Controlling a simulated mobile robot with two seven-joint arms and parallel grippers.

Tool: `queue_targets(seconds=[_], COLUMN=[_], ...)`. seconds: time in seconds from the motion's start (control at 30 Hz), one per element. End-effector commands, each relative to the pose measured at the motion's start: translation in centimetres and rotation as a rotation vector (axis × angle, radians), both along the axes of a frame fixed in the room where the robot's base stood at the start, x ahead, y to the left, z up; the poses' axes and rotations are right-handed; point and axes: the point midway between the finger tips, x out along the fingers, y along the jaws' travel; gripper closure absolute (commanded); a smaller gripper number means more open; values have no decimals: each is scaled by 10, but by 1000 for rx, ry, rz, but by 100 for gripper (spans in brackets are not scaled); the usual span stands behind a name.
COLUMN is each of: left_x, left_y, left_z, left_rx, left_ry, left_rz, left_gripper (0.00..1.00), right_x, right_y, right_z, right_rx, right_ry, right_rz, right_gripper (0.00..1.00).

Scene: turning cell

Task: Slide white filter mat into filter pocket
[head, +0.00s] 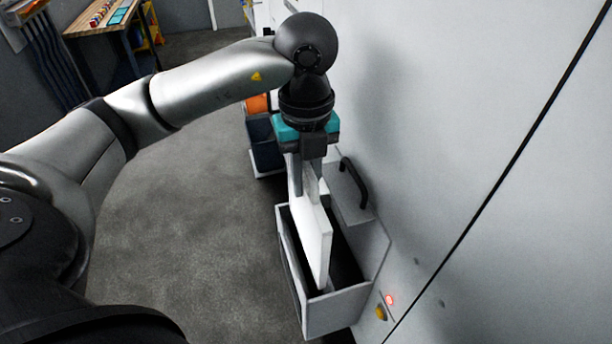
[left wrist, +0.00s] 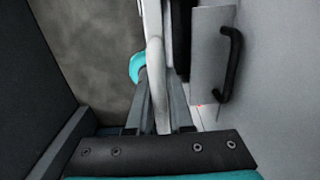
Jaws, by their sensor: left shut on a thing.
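The white filter mat (head: 314,240) is a thin white panel held upright in my left gripper (head: 305,185). It also shows edge-on between the fingers in the wrist view (left wrist: 155,85). The filter pocket (head: 338,308) is an open-topped, light grey box with a dark inside, against the white machine wall. The mat's lower part appears to be within the pocket's opening; its bottom edge and depth are hard to tell. My left gripper is shut on the mat's upper far part, above the pocket's far end. My right gripper is not in view.
A black handle (head: 355,183) on a grey flap stands close to the right of my left gripper. A red light (head: 390,300) and a yellow button (head: 381,313) are on the wall beside the pocket. Dark bins (head: 266,150) stand behind. Grey floor is clear at left.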

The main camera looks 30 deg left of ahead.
Motion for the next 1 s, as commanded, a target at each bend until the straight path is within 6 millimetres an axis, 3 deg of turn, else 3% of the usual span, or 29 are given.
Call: queue_targets(seconds=[1.0], left_x=[0], left_y=[0], left_z=[-74], left_rx=[1], left_ry=[-1], left_rz=[0], left_gripper=[100], right_x=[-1], right_y=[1], right_z=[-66], right_rx=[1], right_ry=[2], right_rz=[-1], right_gripper=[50])
